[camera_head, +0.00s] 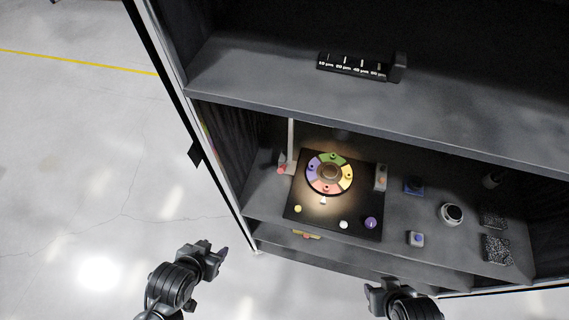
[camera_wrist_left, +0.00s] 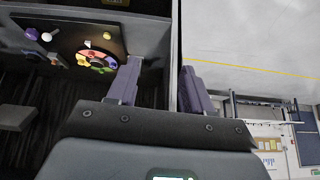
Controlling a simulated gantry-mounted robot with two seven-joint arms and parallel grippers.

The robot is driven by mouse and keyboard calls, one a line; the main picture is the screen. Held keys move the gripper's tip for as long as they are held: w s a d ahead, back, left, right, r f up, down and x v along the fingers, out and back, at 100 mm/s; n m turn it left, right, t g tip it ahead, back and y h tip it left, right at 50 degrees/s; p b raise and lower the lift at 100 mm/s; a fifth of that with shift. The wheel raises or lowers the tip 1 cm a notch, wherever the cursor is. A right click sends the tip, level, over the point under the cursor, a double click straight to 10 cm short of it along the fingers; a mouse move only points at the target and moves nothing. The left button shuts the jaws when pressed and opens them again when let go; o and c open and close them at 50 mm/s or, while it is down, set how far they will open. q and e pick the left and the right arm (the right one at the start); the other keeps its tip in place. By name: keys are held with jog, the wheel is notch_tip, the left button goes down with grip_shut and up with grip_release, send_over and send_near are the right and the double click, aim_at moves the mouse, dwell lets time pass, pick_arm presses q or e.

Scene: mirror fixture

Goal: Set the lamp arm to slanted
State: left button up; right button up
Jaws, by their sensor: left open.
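The lamp arm (camera_head: 291,139) is a pale thin post at the left of a black board (camera_head: 313,221) on the middle shelf. It stands about upright in the head view, and its upper end is hidden by the shelf above. A reddish knob (camera_head: 282,169) sits at its foot. Warm light falls on the board and its colored wheel (camera_head: 330,173). My left gripper (camera_head: 221,253) is open and empty, outside the shelf, below and left of the board. Its two fingers also show apart in the left wrist view (camera_wrist_left: 160,85). My right gripper (camera_head: 372,294) is low in the head view; its jaws are unclear.
The upper shelf (camera_head: 240,85) overhangs the board and carries a black labelled block (camera_head: 352,66). The floor left of the cabinet is clear.

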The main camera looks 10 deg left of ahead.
pick_arm(q)
jog(key=w+d+f+t+b, duration=0.2)
jog(key=w+f+t, duration=0.1)
jog(key=w+f, duration=0.15)
jog(key=m+t+h+b, duration=0.35)
jog(key=t+b, duration=0.45)
jog(key=b, duration=1.2)
send_near(283, 166)
jog(key=w, duration=0.1)
jog(key=shift+n+h, duration=0.35)
jog(key=shift+h, duration=0.1)
jog(key=x, duration=0.9)
jog(key=shift+w+f, duration=0.25)
jog(key=shift+w, duration=0.1)
grip_shut()
